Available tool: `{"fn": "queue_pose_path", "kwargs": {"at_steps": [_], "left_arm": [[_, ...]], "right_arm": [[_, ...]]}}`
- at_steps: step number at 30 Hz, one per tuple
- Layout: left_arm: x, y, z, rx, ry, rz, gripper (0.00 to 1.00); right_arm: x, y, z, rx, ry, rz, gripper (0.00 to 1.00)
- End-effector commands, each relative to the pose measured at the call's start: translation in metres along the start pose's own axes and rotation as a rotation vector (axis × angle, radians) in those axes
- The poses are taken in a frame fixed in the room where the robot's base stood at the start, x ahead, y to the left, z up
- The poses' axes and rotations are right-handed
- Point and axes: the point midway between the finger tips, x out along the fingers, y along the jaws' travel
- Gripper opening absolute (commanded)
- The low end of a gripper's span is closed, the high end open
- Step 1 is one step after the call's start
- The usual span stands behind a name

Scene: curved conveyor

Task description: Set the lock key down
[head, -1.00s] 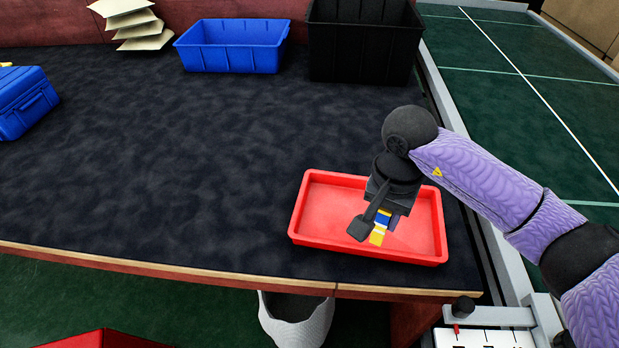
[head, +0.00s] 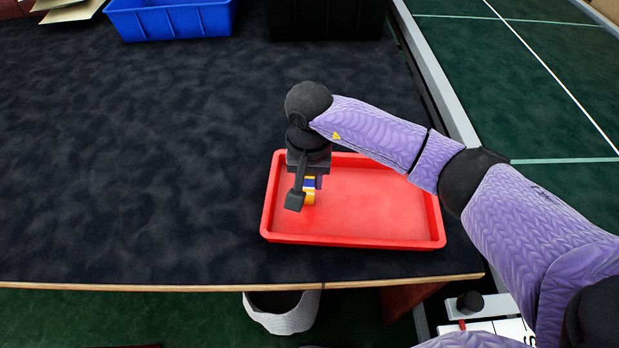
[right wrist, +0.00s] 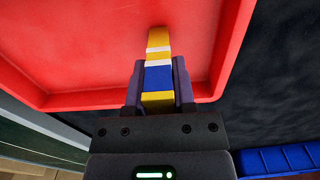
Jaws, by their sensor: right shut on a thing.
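The lock key (head: 309,190) is a small bar banded in yellow, white and blue. My right gripper (head: 304,192) is shut on it, over the left part of the red tray (head: 400,236). In the right wrist view the key (right wrist: 158,75) sits between the two dark fingers of the gripper (right wrist: 159,85), its yellow end pointing out over the red tray floor (right wrist: 90,45). I cannot tell whether the key touches the tray floor. My left gripper is not in view.
A blue bin (head: 170,20) and a black bin (head: 325,18) stand at the back of the dark tabletop (head: 130,150). The tabletop left of the tray is clear. A grey basket (head: 285,316) is below the table's front edge. The tray's right half is empty.

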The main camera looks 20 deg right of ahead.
Motion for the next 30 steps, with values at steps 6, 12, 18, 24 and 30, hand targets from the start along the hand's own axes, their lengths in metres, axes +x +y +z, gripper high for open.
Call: {"fn": "queue_pose_path", "kwargs": {"at_steps": [6, 12, 18, 24, 30], "left_arm": [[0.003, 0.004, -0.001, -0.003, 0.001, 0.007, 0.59], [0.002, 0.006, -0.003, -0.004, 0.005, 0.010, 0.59], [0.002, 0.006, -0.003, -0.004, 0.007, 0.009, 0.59], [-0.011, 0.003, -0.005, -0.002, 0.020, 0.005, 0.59], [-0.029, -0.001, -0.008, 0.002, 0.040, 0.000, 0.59]], "right_arm": [[0.003, 0.000, 0.000, 0.001, 0.001, 0.001, 0.00], [0.001, 0.000, 0.000, 0.001, 0.001, 0.001, 0.67], [0.001, 0.000, 0.000, 0.001, 0.001, 0.001, 0.67], [-0.028, 0.000, -0.001, 0.001, 0.006, -0.001, 0.67], [-0.086, 0.000, -0.001, 0.001, 0.008, -0.001, 0.67]]}}
